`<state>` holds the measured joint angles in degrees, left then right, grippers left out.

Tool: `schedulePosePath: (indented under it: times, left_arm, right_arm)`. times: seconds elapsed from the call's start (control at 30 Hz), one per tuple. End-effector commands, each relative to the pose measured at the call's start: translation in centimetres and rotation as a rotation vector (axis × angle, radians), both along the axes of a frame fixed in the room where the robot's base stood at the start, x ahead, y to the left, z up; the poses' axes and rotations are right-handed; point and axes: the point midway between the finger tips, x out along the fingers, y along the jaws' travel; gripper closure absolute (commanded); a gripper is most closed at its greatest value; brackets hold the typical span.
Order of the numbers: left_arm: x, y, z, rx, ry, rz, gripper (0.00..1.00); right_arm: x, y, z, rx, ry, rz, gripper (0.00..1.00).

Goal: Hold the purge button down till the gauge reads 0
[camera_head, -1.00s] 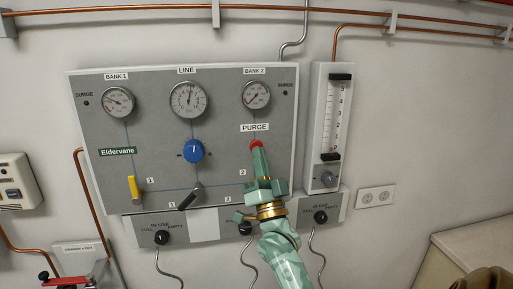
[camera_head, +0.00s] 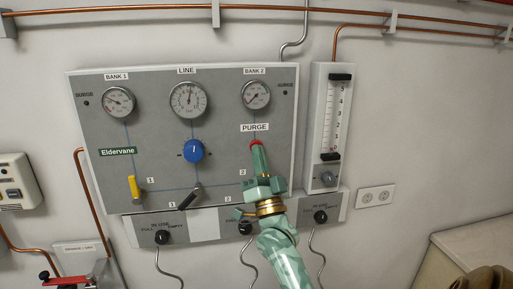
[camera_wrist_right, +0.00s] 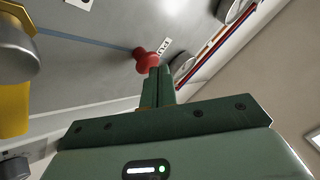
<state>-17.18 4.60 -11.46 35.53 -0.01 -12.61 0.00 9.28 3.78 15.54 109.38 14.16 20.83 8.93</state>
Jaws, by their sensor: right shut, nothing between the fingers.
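The red purge button (camera_head: 256,143) is on the grey panel (camera_head: 222,120), just under the PURGE label (camera_head: 255,127). It also shows in the right wrist view (camera_wrist_right: 146,60). My right gripper (camera_head: 257,150) is shut and empty. Its fingertips (camera_wrist_right: 154,72) are at the button and seem to touch it; I cannot tell how far it is pressed. The LINE gauge (camera_head: 189,99) is top centre, its needle pointing roughly upward. The BANK 1 gauge (camera_head: 119,102) and BANK 2 gauge (camera_head: 256,95) flank it. Their numbers are too small to read. My left gripper is not in view.
A blue knob (camera_head: 193,151) sits below the middle gauge. A yellow lever (camera_head: 134,188) and a black lever (camera_head: 189,199) stick out lower down. A flow tube (camera_head: 334,115) stands to the right of the panel. Black knobs line the strip below.

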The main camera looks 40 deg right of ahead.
Motion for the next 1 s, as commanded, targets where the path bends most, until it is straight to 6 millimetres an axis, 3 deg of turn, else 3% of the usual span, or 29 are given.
schedulePosePath:
  times: [1.0]
  left_arm:
    - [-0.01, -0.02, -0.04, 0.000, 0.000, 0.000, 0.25]
  right_arm:
    - [0.86, -0.48, 0.02, 0.000, 0.000, 0.000, 1.00]
